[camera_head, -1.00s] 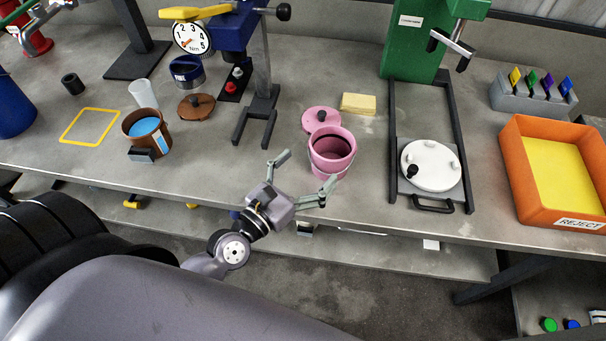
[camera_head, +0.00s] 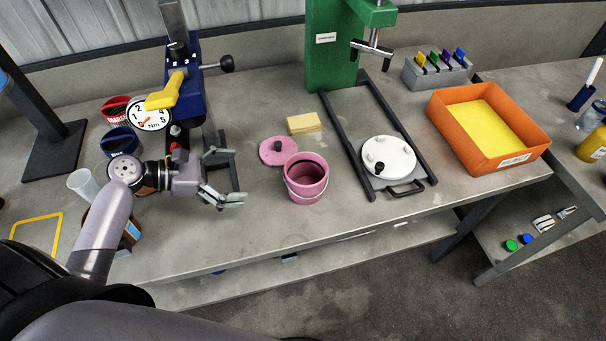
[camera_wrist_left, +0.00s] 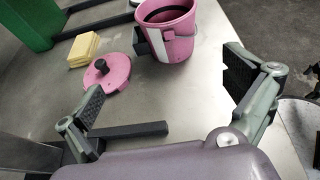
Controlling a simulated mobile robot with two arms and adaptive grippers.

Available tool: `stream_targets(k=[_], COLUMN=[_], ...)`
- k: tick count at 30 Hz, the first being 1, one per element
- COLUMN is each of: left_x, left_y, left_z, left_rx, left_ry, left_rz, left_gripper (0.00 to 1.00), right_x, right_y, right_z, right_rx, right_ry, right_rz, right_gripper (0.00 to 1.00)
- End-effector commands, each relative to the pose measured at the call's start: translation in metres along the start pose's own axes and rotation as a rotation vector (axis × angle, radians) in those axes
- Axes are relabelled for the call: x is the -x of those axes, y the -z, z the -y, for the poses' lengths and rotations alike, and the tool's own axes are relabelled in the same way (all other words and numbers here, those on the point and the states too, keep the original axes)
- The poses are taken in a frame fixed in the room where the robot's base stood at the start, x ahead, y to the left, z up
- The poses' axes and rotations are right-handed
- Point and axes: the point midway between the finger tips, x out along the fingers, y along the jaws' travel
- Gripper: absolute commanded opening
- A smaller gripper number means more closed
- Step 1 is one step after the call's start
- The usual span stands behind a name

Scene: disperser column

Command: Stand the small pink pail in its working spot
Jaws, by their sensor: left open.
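The small pink pail (camera_head: 306,183) stands upright and open on the grey bench, with its pink lid (camera_head: 277,151) lying flat just behind and left of it. In the left wrist view the pail (camera_wrist_left: 176,48) is beyond the fingers, and a dark block with a white patch shows on its side. The lid (camera_wrist_left: 106,76) lies beside it. My left gripper (camera_head: 232,176) is open and empty, left of the pail and apart from it, its fingers pointing toward it. In the left wrist view the spread fingers (camera_wrist_left: 165,100) have bare bench between them. My right gripper is not in view.
A green press (camera_head: 335,50) with a dark rail frame and white round plate (camera_head: 388,157) stands right of the pail. A yellow sponge-like block (camera_head: 304,123) lies behind. An orange reject tray (camera_head: 447,128) is farther right. A blue gauge stand (camera_head: 184,85) is behind my gripper. A yellow outline (camera_head: 38,222) marks the left bench.

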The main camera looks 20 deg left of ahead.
Motion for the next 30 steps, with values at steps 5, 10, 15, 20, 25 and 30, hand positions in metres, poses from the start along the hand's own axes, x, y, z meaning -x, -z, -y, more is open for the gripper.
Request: stream_targets(k=[5, 10, 15, 20, 25, 30], left_x=[-0.007, -0.042, -0.080, -0.106, -0.117, -0.137], left_y=[-0.004, -0.005, -0.004, -0.004, -0.003, -0.003], left_z=[0.001, 0.002, 0.003, 0.003, 0.003, 0.003], left_rx=[-0.009, -0.008, -0.007, -0.007, -0.008, -0.006], left_ry=[0.025, 0.026, 0.025, 0.024, 0.022, 0.025], left_rz=[0.007, 0.007, 0.005, 0.005, 0.002, 0.003], left_gripper=[1.00, 1.00, 1.00, 1.00, 1.00, 1.00], right_x=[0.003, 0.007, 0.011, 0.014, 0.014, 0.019], right_y=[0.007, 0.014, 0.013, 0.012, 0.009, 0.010], right_z=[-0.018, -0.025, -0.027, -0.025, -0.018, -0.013], right_rx=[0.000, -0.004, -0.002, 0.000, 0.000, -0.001], right_ry=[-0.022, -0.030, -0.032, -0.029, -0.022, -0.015], right_rz=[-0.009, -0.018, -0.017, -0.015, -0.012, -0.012], right_gripper=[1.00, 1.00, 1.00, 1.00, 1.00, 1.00])
